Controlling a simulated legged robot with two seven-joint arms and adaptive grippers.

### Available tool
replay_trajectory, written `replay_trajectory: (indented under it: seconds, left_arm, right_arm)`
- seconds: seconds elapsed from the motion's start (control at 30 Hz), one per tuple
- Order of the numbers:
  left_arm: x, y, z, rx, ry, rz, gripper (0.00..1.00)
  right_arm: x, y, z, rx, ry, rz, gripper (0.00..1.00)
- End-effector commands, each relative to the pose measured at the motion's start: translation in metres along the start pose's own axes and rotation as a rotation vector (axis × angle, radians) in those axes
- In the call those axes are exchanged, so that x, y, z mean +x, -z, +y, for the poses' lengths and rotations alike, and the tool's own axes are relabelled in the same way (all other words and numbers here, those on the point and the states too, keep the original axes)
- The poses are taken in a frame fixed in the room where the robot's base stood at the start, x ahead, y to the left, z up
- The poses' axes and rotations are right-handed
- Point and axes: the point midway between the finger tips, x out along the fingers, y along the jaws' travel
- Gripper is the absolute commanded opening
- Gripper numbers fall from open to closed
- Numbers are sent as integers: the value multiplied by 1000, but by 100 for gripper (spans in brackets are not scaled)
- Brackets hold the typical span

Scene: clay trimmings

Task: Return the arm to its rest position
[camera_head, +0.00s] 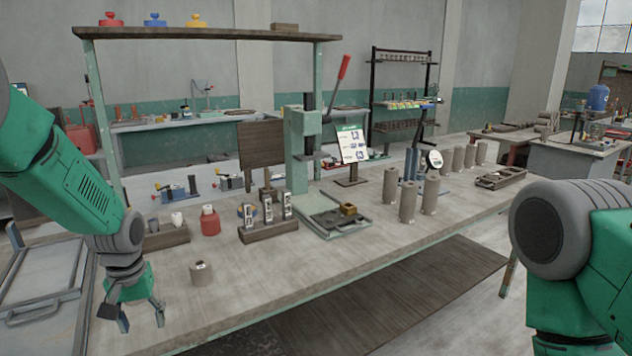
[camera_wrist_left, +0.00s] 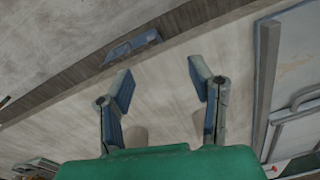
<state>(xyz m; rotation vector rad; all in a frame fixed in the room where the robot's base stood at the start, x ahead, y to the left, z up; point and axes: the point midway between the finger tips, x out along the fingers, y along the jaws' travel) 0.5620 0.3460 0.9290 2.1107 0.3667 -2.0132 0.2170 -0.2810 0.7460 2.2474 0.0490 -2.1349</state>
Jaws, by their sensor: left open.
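My left gripper (camera_head: 141,318) hangs down at the near left end of the workbench (camera_head: 330,262), its two fingers spread and nothing between them. In the left wrist view its fingers (camera_wrist_left: 162,85) are also apart, with pale bench surface showing between them. A short grey clay cylinder (camera_head: 201,274) stands upright on the bench to the right of the gripper, apart from it. My left arm comes in from the left edge. Part of my right arm shows at the right edge, but its gripper is out of view.
A green press (camera_head: 297,150) with a red lever stands mid-bench, with a tray before it. Several tall grey cylinders (camera_head: 408,203) stand to its right. A rack (camera_head: 268,230) and a red container (camera_head: 209,222) are left of the press. The bench's front strip is clear.

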Motion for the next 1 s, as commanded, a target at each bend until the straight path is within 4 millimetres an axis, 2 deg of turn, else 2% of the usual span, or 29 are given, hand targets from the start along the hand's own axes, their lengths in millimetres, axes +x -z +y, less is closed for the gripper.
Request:
replay_trajectory:
  seconds: [0.03,0.17,0.27,0.3,0.43,0.5,0.6,0.7,0.83,1.0]
  left_arm:
    - [22,-14,1,16,3,-9,48]
    - [75,-55,1,65,2,-13,48]
    - [124,-107,-3,119,2,-17,48]
    - [143,-132,-6,143,0,-19,48]
    - [188,-218,-17,226,-9,-17,48]
    - [201,-262,-24,267,-15,-15,48]
    - [207,-313,-33,317,-24,-11,48]
    - [205,-345,-40,351,-32,-5,48]
    - [202,-361,-43,369,-37,4,48]
    - [201,-362,-43,371,-38,7,48]
  right_arm:
    - [3,0,0,0,0,-1,75]
    - [8,-1,0,0,0,-1,75]
    - [14,-1,0,0,0,-1,75]
    - [16,-1,0,0,0,-1,75]
    - [25,-2,0,0,0,-1,75]
    - [29,-2,0,0,0,-1,75]
    - [33,-2,0,0,0,-1,75]
    - [36,-2,0,0,0,-1,75]
    - [36,-2,0,0,0,-1,75]
    - [36,-2,0,0,0,-1,75]
